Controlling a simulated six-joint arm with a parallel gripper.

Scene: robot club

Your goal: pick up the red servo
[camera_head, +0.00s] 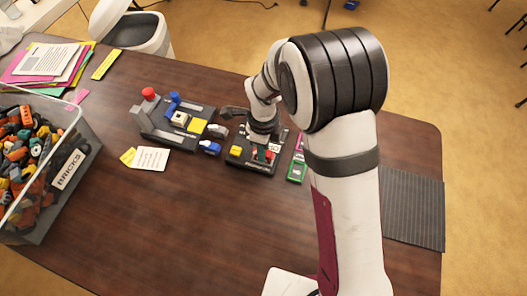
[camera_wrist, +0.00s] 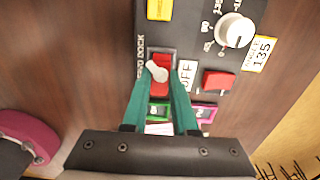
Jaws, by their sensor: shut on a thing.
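The red servo (camera_wrist: 161,87) has a white horn on top and sits at the dock lettered "SERVO DOCK" on a dark panel (camera_wrist: 193,12) in the wrist view. My gripper (camera_wrist: 160,75) has two teal fingers, one on each side of the servo, shut on it. I cannot tell whether the servo is clear of its dock. In the head view my gripper (camera_head: 264,152) reaches down over the dark panel (camera_head: 240,164), and the servo is too small and covered to make out surely there.
A red switch (camera_wrist: 219,80) beside an "OFF" label, a white knob (camera_wrist: 233,29) and a yellow block (camera_wrist: 160,9) are close by. A green piece (camera_head: 297,171) lies right of the panel. A bricks bin (camera_head: 82,160) stands left. The front table is clear.

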